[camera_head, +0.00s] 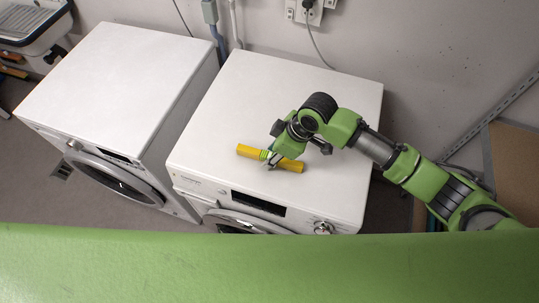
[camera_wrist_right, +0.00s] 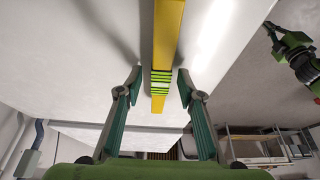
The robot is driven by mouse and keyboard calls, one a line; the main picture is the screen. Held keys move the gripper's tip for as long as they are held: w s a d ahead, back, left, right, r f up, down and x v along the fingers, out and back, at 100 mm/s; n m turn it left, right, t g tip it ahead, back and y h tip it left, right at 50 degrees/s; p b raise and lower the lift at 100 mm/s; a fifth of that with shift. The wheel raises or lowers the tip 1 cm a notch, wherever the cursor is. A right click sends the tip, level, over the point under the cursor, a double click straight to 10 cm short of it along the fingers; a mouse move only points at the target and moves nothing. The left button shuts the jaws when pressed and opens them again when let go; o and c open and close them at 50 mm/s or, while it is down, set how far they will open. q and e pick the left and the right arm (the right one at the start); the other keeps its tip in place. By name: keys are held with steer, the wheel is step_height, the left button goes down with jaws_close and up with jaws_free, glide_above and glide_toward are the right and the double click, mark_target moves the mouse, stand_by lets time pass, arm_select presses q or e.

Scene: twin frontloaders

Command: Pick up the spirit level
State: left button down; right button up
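The spirit level (camera_head: 291,165) is a yellow bar with a green-and-black striped middle, lying across the front part of the right machine's white top. My right gripper (camera_head: 269,161) is down at its middle. In the right wrist view the spirit level (camera_wrist_right: 167,30) runs between the two fingers of my right gripper (camera_wrist_right: 159,78), near the striped part. The fingers are open, one on each side, with a visible gap to the bar. A green arm part with a dark tip (camera_wrist_right: 290,48) at the right edge of that view looks like my left arm; its fingers are too small to read.
The right front-loader (camera_head: 255,95) has a mostly clear top. A second white front-loader (camera_head: 115,75) stands to its left across a narrow gap. A sink (camera_head: 30,22) is at the top left. A wall outlet with a cable (camera_head: 308,10) is behind the machines.

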jaws_close()
steer(key=shift+r, duration=0.1)
